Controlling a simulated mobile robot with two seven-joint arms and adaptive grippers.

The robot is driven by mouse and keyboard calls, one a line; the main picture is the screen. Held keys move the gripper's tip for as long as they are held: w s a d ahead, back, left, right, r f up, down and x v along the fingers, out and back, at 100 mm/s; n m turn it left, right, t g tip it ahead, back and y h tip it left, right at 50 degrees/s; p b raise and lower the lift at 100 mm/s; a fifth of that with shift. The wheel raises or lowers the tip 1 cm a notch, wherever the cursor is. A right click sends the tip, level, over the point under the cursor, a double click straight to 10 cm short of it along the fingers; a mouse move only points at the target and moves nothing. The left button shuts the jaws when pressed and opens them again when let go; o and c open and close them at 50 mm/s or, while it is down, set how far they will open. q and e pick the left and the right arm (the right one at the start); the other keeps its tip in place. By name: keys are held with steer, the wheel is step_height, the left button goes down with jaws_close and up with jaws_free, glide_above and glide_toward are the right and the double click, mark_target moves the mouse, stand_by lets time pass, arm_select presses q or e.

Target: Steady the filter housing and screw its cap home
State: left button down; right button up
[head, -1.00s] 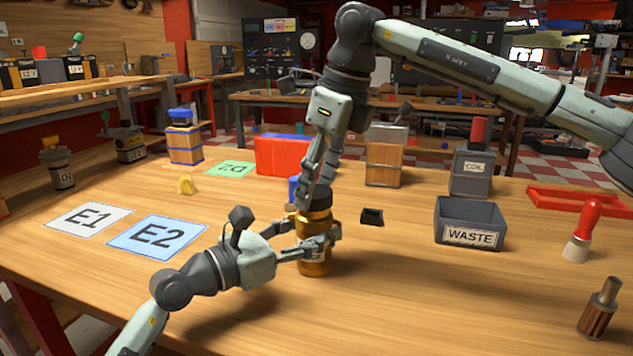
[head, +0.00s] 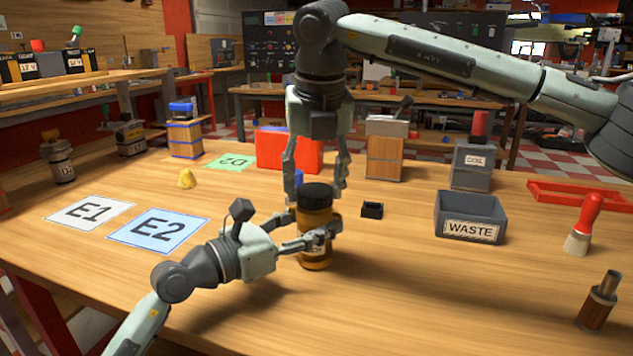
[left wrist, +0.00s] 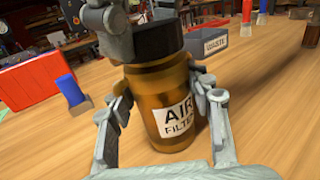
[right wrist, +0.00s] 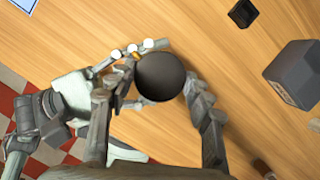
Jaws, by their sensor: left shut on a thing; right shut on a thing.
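The filter housing (head: 317,252) is an amber bottle-like body with an AIR FILTER label, standing upright on the table. Its black cap (head: 315,195) sits on top; the thread is hidden. My left gripper (head: 322,236) is shut around the housing's body from the side, and its fingers flank the label in the left wrist view (left wrist: 164,95). My right gripper (head: 317,188) points straight down from above and is shut on the cap, with a finger on either side. In the right wrist view the cap's round top (right wrist: 160,77) lies between the fingers.
A small black open box (head: 372,211) and the grey WASTE bin (head: 469,218) stand to the right. The red box (head: 290,150) and a blue object (head: 298,178) are behind. The E1 (head: 89,212) and E2 (head: 158,230) mats lie left.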

steer(key=m, duration=0.1)
steer(key=m+h, duration=0.1)
steer(key=m, duration=0.3)
steer(key=shift+a, duration=0.25)
steer(key=m+h, duration=0.1)
steer(key=m, duration=0.2)
steer(key=shift+g, duration=0.3)
steer(key=m+g+h, duration=0.1)
steer(key=m, duration=0.4)
steer(key=shift+w+a+m, duration=0.1)
steer(key=shift+m, duration=0.2)
steer(key=m+g, duration=0.1)
steer(key=m, duration=0.5)
steer(key=shift+w+m+g+h, duration=0.15)
steer(key=shift+m+g+h, duration=0.15)
steer(key=shift+m+g, duration=0.4)
steer(key=shift+m, duration=0.8)
steer(key=shift+f+m+g, duration=0.15)
steer(key=shift+m+g, duration=0.15)
steer(key=shift+m, duration=0.9)
steer(key=shift+m+g, duration=0.3)
steer(key=shift+m, duration=0.8)
